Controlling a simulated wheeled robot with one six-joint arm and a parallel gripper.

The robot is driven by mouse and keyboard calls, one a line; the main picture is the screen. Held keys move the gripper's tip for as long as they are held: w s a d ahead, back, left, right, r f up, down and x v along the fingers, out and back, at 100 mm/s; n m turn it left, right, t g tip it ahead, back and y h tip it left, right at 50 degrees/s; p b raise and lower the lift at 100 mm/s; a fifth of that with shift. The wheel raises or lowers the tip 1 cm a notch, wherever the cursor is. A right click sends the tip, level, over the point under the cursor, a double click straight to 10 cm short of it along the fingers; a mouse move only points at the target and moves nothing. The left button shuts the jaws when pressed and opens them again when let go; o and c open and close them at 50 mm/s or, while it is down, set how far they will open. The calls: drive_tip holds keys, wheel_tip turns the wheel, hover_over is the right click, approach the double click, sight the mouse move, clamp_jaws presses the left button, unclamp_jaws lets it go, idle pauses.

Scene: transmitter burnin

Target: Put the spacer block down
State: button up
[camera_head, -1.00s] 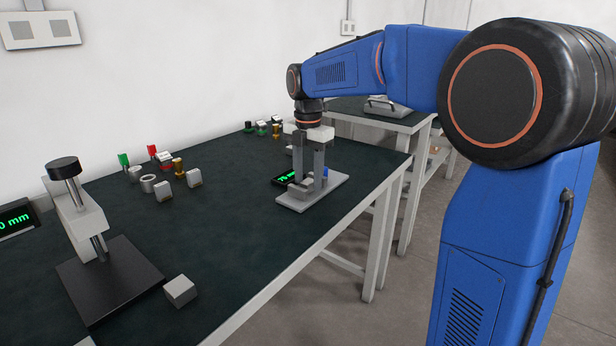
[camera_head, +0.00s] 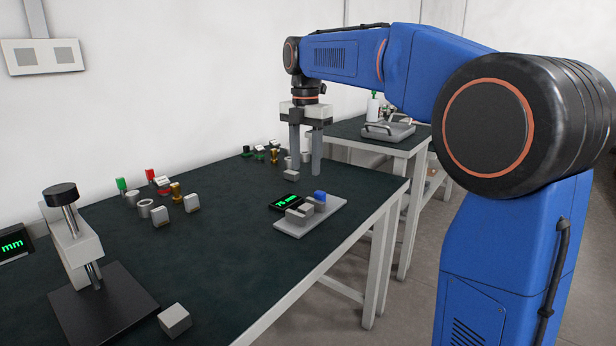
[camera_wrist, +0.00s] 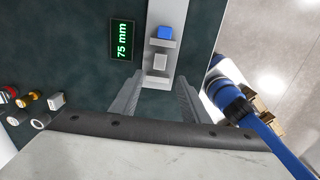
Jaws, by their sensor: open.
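A small light-grey block, which looks like the spacer block (camera_head: 298,214), rests on a pale grey plate (camera_head: 335,213) near the table's right edge. In the wrist view the block (camera_wrist: 160,62) lies on the plate just below a grey cross-piece (camera_wrist: 160,44) and a blue block (camera_wrist: 165,33). My gripper (camera_head: 305,170) is open and empty, raised above the plate and apart from the block. In the wrist view its two fingers (camera_wrist: 152,85) stand wide apart below the block. Nothing hides the block's top there.
A green-lit display (camera_head: 286,202) beside the plate reads 75 mm. A press-like stand (camera_head: 75,240) and a loose grey block (camera_head: 174,319) are at front left. Several small parts (camera_head: 160,200) stand at the back. The middle of the table is clear.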

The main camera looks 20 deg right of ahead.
drive_tip(key=s+d+f+m+t, duration=0.1)
drive_tip(key=s+d+f+m, duration=0.1)
drive_tip(key=s+f+m, duration=0.5)
drive_tip(key=s+d+f+m+t, duration=0.2)
drive_tip(key=s+f+m, duration=0.5)
drive_tip(key=s, duration=0.8)
drive_tip(key=s+d+f+m+t, duration=0.1)
drive_tip(key=s+d+f+m, duration=0.2)
drive_tip(key=s+f+m, duration=0.4)
drive_tip(key=s+m, duration=0.4)
drive_tip(key=shift+s+f+t, duration=0.25)
drive_tip(key=shift+f+t, duration=0.05)
drive_tip(key=shift+t, duration=0.1)
